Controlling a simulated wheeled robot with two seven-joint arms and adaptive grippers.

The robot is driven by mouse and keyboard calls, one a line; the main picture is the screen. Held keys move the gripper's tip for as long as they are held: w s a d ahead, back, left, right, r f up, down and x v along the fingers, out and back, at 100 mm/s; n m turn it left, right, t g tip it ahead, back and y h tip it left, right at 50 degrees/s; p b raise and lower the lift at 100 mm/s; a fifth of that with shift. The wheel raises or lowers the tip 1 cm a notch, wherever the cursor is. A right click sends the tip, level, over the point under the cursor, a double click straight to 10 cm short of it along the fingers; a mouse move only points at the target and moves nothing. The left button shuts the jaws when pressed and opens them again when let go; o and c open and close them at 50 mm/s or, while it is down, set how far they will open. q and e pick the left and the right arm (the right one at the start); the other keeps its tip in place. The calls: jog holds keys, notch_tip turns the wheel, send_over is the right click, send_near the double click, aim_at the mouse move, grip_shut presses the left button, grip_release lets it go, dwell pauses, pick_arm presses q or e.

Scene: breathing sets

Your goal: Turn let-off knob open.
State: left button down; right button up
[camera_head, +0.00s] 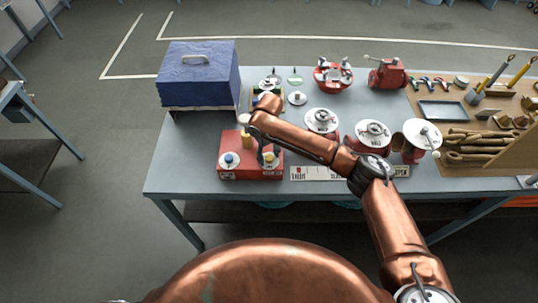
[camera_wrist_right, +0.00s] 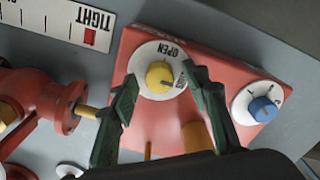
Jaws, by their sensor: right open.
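The red box (camera_head: 250,173) stands near the front edge of the table, with two knobs on white dials. In the right wrist view, the yellow knob (camera_wrist_right: 160,75) sits on a dial marked "OPEN", with a second word partly hidden by a finger. The blue knob (camera_wrist_right: 262,108) is on the other dial; it also shows in the head view (camera_head: 229,158). My right gripper (camera_wrist_right: 163,80) is open, its dark green fingers on either side of the yellow knob with gaps between. I cannot tell whether the fingers touch the dial. My left gripper is not in view.
A yellow post (camera_head: 246,143) rises from the red box close to my right gripper. A strip marked "TIGHT" (camera_wrist_right: 70,18) lies beside the box. Red fittings with white dials (camera_head: 373,133) stand to the right. A blue case (camera_head: 200,78) is at the back left.

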jog(key=c, duration=1.2)
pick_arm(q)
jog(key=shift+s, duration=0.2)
pick_arm(e)
jog(key=shift+o, duration=0.2)
